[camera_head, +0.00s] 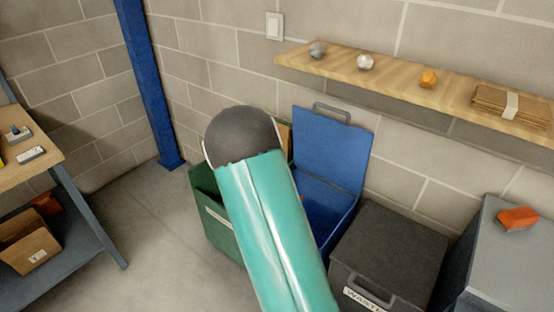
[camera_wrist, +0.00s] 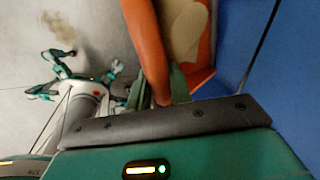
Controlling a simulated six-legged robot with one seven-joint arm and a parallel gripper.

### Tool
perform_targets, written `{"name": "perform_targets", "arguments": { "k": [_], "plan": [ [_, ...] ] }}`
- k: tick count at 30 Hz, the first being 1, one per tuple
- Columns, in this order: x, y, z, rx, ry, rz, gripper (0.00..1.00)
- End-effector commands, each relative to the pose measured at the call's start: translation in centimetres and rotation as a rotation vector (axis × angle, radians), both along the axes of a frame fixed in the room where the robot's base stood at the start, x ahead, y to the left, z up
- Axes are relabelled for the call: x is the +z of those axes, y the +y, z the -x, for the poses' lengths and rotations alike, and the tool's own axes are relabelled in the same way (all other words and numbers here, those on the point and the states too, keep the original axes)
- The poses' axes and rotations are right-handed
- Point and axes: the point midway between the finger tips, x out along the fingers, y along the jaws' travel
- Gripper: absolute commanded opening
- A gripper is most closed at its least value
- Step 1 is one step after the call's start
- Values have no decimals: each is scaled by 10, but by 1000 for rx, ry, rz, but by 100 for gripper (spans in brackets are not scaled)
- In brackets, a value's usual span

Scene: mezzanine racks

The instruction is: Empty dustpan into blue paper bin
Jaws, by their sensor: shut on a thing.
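In the wrist view, my gripper (camera_wrist: 165,92) is shut on an orange dustpan (camera_wrist: 150,50). A beige heap (camera_wrist: 184,28) shows against the orange pan. A blue surface (camera_wrist: 285,75) fills the right side close by; I cannot tell whether it is the bin's wall or its lid. In the head view, the blue paper bin (camera_head: 333,150) stands against the wall with its lid raised. My teal arm crosses in front of it and hides part of its opening. My gripper and the dustpan are hidden in the head view.
A green bin (camera_head: 218,232) is left of the blue bin. A dark waste bin (camera_head: 390,245) with its lid shut is to the right, by a grey cabinet (camera_head: 485,260). A wooden shelf (camera_head: 400,82) is above. A workbench (camera_head: 30,145) stands left; floor between is clear.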

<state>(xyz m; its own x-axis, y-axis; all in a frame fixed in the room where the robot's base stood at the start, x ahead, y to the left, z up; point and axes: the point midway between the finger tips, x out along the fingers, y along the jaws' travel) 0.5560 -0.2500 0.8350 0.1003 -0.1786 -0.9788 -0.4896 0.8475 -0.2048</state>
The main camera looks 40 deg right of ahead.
Motion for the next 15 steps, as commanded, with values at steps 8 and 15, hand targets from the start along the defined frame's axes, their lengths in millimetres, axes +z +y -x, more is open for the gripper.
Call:
{"name": "perform_targets", "arguments": {
  "k": [8, 15],
  "plan": [
    [68, -42, -3, -723, -3, 7, 0],
    [114, -52, -6, -1102, -1, 5, 0]
  ]
}}
